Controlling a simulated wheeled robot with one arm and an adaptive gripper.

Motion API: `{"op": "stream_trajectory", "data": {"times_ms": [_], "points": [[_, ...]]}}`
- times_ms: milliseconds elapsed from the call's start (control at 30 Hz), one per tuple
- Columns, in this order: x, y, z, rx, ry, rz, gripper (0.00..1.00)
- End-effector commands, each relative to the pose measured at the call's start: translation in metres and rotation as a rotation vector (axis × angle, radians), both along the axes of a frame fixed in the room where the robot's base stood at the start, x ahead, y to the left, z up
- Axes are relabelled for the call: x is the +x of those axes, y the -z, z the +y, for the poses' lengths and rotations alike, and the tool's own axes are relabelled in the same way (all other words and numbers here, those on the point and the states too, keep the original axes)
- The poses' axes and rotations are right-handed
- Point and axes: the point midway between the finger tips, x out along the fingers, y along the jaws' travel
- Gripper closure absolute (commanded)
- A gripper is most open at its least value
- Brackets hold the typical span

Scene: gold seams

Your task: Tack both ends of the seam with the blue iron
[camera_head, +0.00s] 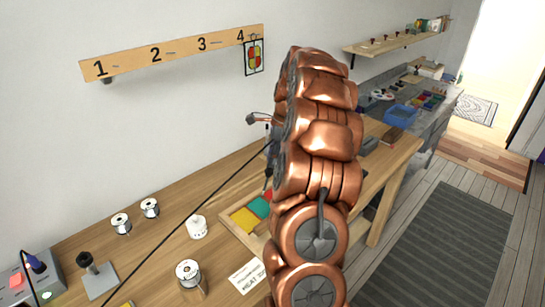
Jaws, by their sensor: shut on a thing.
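My gripper (269,150) shows only as a sliver at the left edge of my copper arm, which hides most of it. It is shut on a thin dark tool, which I take for the iron (268,172). A black cable runs from beside it down to the left. The tool's colour is hard to tell. It points down above or just behind a wooden tray (228,222) holding yellow (244,220), teal (260,206) and red pieces. The seam and its ends cannot be made out, and my arm covers the tray's right side. Whether the tip touches anything is hidden.
A grey box with a dark blue part (36,266), a stand (97,275), several spools (188,273) and a white jar (197,227) stand on the bench. A printed card (246,277) lies near the front edge. A coloured picture (254,57) hangs below number 4.

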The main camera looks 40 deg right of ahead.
Motion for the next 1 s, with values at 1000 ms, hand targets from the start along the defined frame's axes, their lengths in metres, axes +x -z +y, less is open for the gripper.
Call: {"op": "stream_trajectory", "data": {"times_ms": [1000], "points": [[0.0,0.0072,-0.0001,0.0,0.0,0.0,1.0]]}}
